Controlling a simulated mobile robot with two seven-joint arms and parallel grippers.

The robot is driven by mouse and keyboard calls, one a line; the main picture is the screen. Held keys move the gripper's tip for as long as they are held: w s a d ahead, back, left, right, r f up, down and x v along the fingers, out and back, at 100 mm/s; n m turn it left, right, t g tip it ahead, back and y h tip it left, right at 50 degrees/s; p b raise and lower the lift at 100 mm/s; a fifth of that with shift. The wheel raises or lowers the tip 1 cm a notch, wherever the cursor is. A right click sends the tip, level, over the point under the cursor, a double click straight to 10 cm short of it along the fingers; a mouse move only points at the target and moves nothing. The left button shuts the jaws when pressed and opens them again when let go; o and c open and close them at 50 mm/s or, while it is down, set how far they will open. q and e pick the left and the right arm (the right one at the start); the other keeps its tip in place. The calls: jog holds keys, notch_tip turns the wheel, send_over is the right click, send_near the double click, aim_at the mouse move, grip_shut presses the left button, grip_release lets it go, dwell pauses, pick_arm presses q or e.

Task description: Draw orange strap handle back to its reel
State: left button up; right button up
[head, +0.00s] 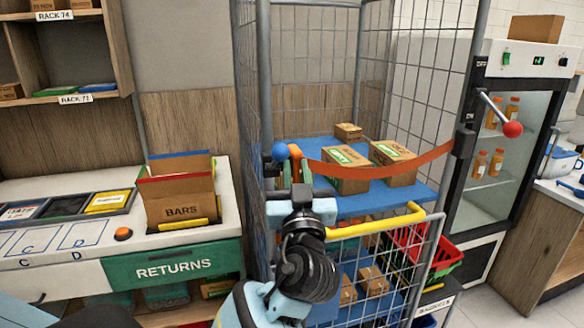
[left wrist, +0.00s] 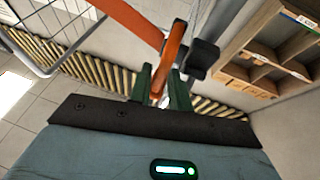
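The orange strap (head: 390,172) runs across the front of the cage trolley, sagging slightly, from the dark reel (head: 464,143) on the right post. Its orange handle (head: 296,155) is at the left end, near the left post. My left gripper (head: 298,172) is at this handle. In the left wrist view the handle (left wrist: 172,55) stands between the green fingers, which appear to close on it, with the strap (left wrist: 130,22) leading off to the upper left. A dark block (left wrist: 203,58) is close beside the handle; whether they touch is unclear. My right gripper is not in view.
Boxes (head: 345,160) sit on the trolley's blue shelf, behind the strap. A yellow bar (head: 375,222) crosses below. A blue ball (head: 280,151) is left of the handle. A fridge with a red-knobbed lever (head: 512,129) stands right; a returns counter (head: 172,265) stands left.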

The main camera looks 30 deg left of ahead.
pick_arm(q)
jog(key=shift+w+a+r, duration=0.1)
jog(key=shift+w+a, duration=0.15)
jog(key=shift+w, duration=0.05)
jog(key=shift+c, duration=0.2)
jog(key=shift+c, duration=1.3)
grip_shut()
